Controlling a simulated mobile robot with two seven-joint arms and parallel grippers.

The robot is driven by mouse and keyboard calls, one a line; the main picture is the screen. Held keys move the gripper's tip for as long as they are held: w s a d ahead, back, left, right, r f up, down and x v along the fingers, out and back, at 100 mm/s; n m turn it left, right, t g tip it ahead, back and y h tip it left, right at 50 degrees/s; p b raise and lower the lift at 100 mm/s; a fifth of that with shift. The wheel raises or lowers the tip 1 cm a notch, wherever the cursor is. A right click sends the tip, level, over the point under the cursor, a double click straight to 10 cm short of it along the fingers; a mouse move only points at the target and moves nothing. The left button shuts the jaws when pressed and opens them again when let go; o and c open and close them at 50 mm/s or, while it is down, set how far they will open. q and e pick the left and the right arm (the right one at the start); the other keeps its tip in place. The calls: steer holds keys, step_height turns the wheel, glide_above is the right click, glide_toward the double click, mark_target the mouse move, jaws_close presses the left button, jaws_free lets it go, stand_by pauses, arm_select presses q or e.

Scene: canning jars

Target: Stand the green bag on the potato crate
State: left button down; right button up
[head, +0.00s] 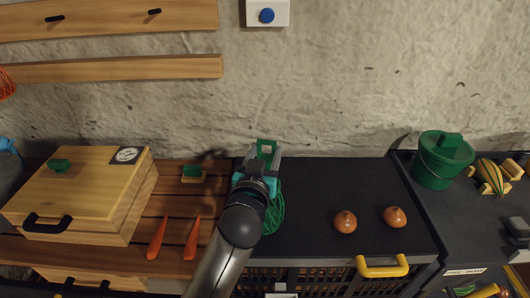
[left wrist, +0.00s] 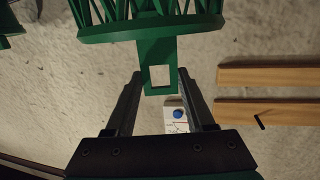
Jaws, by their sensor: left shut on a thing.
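The green bag (head: 276,211) has a mesh body and a flat tab with a square hole. In the head view it is partly hidden behind my left arm, over the left part of a black-topped unit. My left gripper (head: 262,163) is shut on the bag's tab. In the left wrist view the tab (left wrist: 157,68) lies between the fingers (left wrist: 160,92), with the mesh body beyond. I cannot tell whether the bag touches the top. The black-topped unit (head: 318,180), with a slatted front and yellow handle, may be the potato crate; no label shows. My right gripper is not in view.
Two brown onions (head: 345,222) (head: 395,217) sit on the black top's right half. A wooden box (head: 75,195), a small green-handled block (head: 193,174) and two orange carrots (head: 157,239) are at left. A green lidded bucket (head: 442,160) stands at right. The wall is behind.

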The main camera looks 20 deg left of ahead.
arm_select(q)
steer(key=shift+f, duration=0.35)
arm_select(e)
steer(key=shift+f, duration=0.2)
arm_select(q)
steer(key=shift+c, duration=0.9)
jaws_free()
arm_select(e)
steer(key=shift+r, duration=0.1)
